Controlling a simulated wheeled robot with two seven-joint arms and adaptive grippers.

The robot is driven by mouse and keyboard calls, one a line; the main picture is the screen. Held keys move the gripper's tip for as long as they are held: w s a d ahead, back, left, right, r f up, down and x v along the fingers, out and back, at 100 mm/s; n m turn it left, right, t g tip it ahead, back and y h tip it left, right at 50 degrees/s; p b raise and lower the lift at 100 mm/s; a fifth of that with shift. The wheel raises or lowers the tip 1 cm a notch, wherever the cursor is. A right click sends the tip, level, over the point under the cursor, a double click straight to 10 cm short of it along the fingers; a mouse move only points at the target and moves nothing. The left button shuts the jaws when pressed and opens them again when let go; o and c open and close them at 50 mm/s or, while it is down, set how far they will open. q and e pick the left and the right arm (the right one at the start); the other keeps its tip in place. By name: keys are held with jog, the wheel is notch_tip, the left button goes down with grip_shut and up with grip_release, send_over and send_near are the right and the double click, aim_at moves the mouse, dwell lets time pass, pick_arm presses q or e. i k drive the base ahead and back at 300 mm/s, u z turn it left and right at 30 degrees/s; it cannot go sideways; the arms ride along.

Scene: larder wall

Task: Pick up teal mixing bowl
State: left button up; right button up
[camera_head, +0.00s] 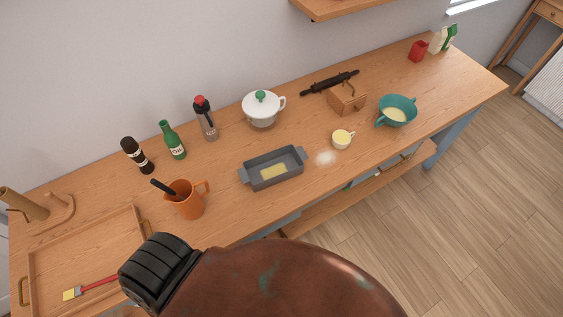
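The teal mixing bowl (402,102) stands upright on the right part of the wooden counter, near its front edge. It has a handle on its left and another on its right, and a pale cream-coloured content lies in it. Neither of my grippers shows in the head view. Nothing touches the bowl from above.
On the wooden counter (225,150), a wooden box (347,99) and a small cream cup (342,140) stand left of the bowl. A black rolling pin (330,83) lies behind. A grey baking dish (273,170) stands farther left. Bare counter lies right of the bowl.

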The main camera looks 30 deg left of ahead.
aim_at(395, 110)
jog(key=z, duration=0.9)
jog(key=k, duration=1.15)
jog(key=z, duration=1.1)
jog(key=i, duration=0.65)
jog(key=u, duration=0.35)
jog(key=i, duration=2.05)
jog(key=u, duration=0.7)
jog(key=i, duration=1.45)
jog(key=u, duration=2)
jog(key=i, duration=1)
jog(key=u, duration=1)
